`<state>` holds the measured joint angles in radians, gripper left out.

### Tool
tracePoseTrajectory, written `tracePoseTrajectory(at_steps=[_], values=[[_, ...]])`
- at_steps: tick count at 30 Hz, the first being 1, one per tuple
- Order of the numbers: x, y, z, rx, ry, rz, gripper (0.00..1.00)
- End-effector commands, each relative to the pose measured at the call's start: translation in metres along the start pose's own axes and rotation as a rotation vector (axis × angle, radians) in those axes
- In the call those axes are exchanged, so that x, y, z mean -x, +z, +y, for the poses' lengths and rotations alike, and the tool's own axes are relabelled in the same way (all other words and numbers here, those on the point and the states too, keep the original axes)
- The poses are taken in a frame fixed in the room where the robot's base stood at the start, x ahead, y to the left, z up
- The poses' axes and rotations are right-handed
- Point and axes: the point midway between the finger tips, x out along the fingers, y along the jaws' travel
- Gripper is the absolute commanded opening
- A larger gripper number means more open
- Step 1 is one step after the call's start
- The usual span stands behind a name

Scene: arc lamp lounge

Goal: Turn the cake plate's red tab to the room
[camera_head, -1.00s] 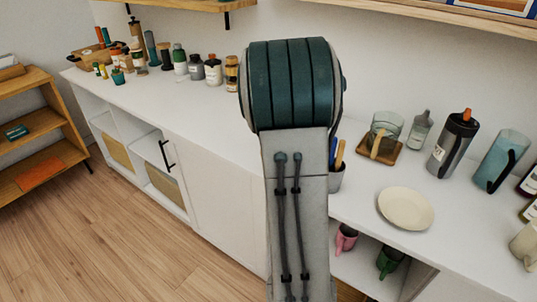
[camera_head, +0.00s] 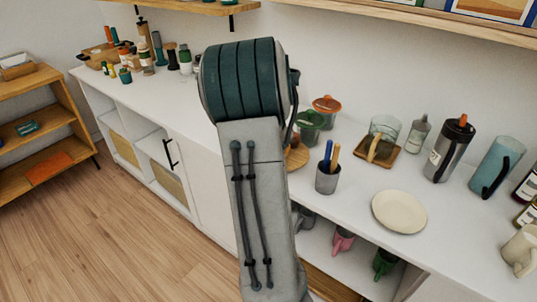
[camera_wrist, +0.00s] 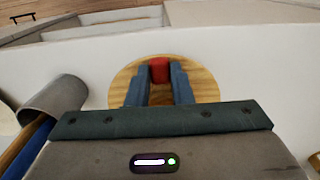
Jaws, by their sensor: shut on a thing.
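The cake plate is a round wooden disc (camera_wrist: 205,82) on the white counter in the wrist view. Its red tab (camera_wrist: 159,73) sits at the plate's upper side in that view, on the side towards the counter edge and wood floor. My gripper (camera_wrist: 160,80) is shut on the red tab, with a blue-grey finger on each side. In the head view only a slice of the wooden plate (camera_head: 298,157) shows beside my arm, which hides the rest, the tab and my gripper.
A grey cup with utensils (camera_head: 328,178) stands close to the plate; it also shows in the wrist view (camera_wrist: 55,103). Green jars (camera_head: 310,123) stand behind the plate. A cream dish (camera_head: 399,212), a glass on a wooden tray and bottles are to the right. The counter's left middle is clear.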

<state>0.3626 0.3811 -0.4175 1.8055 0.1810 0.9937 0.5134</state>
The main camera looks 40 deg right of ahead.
Motion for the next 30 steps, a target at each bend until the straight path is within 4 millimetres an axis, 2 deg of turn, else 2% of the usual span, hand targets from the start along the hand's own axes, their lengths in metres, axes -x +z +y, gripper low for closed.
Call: tracePoseTrajectory(at_steps=[12,13,15,25,30], values=[[0.001,-0.001,-0.001,-0.002,-0.004,0.004,0.00],[0.001,-0.001,-0.001,-0.002,-0.004,0.004,0.28],[0.001,-0.001,-0.001,-0.002,-0.003,0.004,0.42],[0.004,-0.001,0.000,-0.003,-0.002,0.003,0.42],[0.028,-0.001,-0.001,-0.002,-0.005,0.005,0.42]])
